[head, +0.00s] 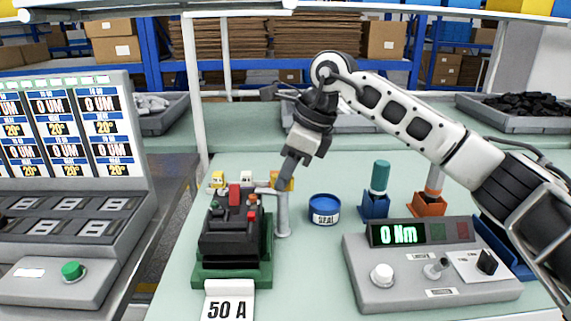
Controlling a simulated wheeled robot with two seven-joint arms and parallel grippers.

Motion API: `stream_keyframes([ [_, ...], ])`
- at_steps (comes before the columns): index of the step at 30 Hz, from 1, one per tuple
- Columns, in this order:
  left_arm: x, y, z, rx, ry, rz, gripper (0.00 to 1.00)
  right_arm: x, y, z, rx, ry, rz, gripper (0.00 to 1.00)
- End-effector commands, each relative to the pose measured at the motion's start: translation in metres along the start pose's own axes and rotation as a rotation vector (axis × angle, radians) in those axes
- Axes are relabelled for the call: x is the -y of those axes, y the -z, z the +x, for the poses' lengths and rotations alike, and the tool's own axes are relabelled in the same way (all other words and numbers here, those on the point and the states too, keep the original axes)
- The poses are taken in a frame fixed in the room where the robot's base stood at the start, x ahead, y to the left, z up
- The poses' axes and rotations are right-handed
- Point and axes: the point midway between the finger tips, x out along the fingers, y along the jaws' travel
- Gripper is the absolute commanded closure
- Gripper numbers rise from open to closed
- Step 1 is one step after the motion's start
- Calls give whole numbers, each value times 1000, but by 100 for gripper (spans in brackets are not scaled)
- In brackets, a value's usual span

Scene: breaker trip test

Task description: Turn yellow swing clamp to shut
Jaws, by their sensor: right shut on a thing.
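The yellow swing clamp (274,180) sits at the top of a grey post (283,218) beside the breaker fixture. My right gripper (284,178) reaches down from the upper right and is shut on the yellow clamp, partly hiding it. The black breaker (230,240) sits in a green base (232,274), with a red part and small coloured terminals on top. A "50 A" card (229,304) lies in front of it. My left gripper is not in view.
A blue "SEAL" tin (324,210) stands right of the post. Blue-holder (375,207) and orange-holder (428,205) tools stand farther right. A torque box (430,275) reading "0 Nm" is at front right. A display console (65,130) stands left.

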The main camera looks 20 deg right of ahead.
Motion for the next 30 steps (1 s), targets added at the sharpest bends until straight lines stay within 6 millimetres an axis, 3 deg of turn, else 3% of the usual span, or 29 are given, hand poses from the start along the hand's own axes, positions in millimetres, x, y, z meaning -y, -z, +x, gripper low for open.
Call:
stream_keyframes([
  [12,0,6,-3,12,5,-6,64,2,-2,-3,5,-67,-173,100],
  [29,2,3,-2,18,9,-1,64,2,-2,-2,5,-75,-199,100],
  [30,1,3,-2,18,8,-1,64,2,-2,-2,5,-75,-199,75],
])
